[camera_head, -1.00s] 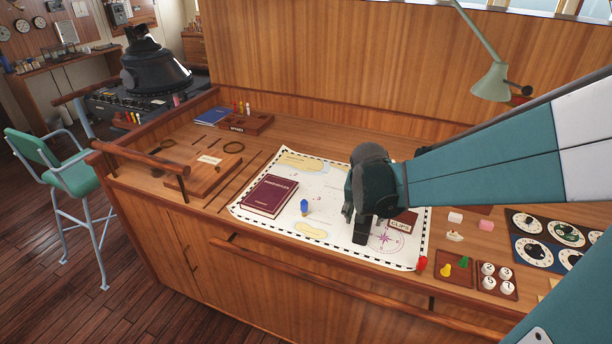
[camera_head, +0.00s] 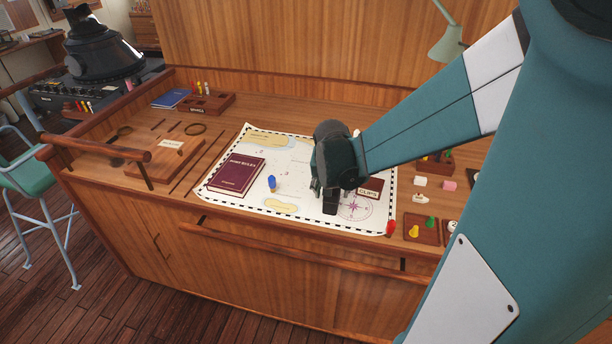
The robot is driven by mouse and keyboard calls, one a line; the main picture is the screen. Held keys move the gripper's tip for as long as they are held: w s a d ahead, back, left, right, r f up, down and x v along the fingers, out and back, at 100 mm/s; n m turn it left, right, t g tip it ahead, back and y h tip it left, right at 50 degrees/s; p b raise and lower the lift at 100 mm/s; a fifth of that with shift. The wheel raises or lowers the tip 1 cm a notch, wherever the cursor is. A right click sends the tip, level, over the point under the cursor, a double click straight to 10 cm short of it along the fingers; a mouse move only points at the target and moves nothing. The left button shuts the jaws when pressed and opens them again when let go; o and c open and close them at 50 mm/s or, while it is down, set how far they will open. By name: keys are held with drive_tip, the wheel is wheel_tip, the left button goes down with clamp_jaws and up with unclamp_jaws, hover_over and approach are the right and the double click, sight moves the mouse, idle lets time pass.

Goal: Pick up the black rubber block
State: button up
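My gripper (camera_head: 323,200), dark and pointing down, is over the right part of the white chart (camera_head: 240,198) on the wooden desk. It is left of the compass rose and the dark red box labelled CLIPS (camera_head: 370,188). Its fingers are small and dark, and the gripper body covers the area behind them. I cannot make out a black rubber block apart from the dark fingers, and cannot tell whether they hold something.
A dark red book (camera_head: 236,174) and a blue piece (camera_head: 272,183) lie on the chart, left of my gripper. White (camera_head: 420,181) and pink (camera_head: 449,185) blocks are at right. A red piece (camera_head: 391,228) stands at the chart's near right corner. A rail (camera_head: 300,252) runs along the desk front.

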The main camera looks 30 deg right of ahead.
drive_tip(key=shift+x, duration=0.75)
drive_tip(key=c, duration=1.3)
drive_tip(key=shift+o, duration=0.2)
drive_tip(key=shift+r, duration=0.1)
drive_tip(key=shift+r+p, duration=0.7)
drive_tip(key=shift+r, duration=4.2)
